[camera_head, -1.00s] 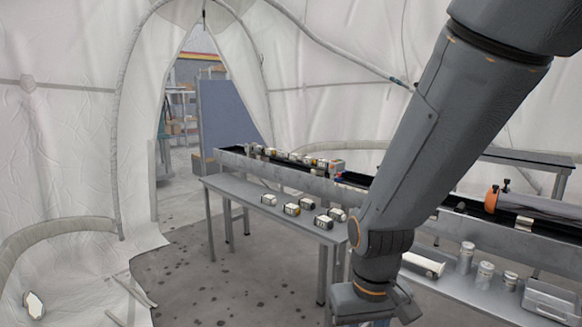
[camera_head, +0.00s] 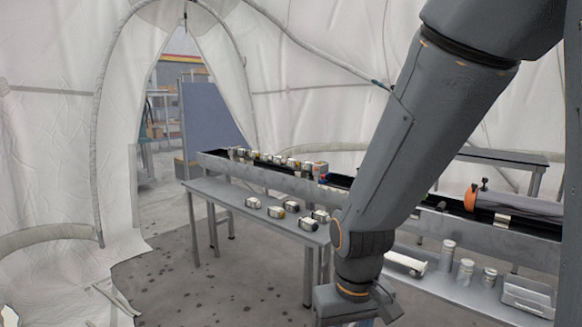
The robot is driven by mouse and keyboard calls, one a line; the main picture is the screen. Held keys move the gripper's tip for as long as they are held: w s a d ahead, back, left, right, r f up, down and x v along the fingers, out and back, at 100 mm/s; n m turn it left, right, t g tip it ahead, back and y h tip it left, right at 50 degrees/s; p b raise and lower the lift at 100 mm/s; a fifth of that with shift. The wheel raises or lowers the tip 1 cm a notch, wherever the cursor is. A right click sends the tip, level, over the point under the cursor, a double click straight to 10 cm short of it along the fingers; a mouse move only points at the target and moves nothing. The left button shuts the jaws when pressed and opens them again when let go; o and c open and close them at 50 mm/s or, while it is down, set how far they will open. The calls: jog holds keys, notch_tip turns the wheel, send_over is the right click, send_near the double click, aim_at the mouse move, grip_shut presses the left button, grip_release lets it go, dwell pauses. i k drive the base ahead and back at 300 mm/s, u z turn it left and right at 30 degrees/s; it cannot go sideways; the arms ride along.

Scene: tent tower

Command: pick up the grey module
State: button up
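Several small whitish modules stand on a grey table (camera_head: 232,193) in the middle of the head view. One module (camera_head: 252,202) is at the left, others are near the table's middle, and one (camera_head: 320,215) is at the right near my arm. They are too small for me to tell which one is the grey module. My arm comes down from the upper right, and its wrist reaches the bottom edge of the picture. The fingers of my gripper are below the frame, so their opening and anything in them are hidden.
A long metal trough (camera_head: 230,165) behind the table holds a row of modules. On the right, a shelf carries metal canisters (camera_head: 466,271), a metal case (camera_head: 527,295) and a white cylinder (camera_head: 405,263).

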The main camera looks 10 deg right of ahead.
aim_at(290, 162)
jog(key=u, duration=0.55)
jog(key=k, duration=0.65)
jog(key=u, duration=0.5)
jog(key=i, duration=2.95)
jog(key=z, duration=0.45)
jog(key=i, duration=1.45)
jog(key=z, duration=1.3)
jog(key=i, duration=0.8)
jog(key=z, duration=1)
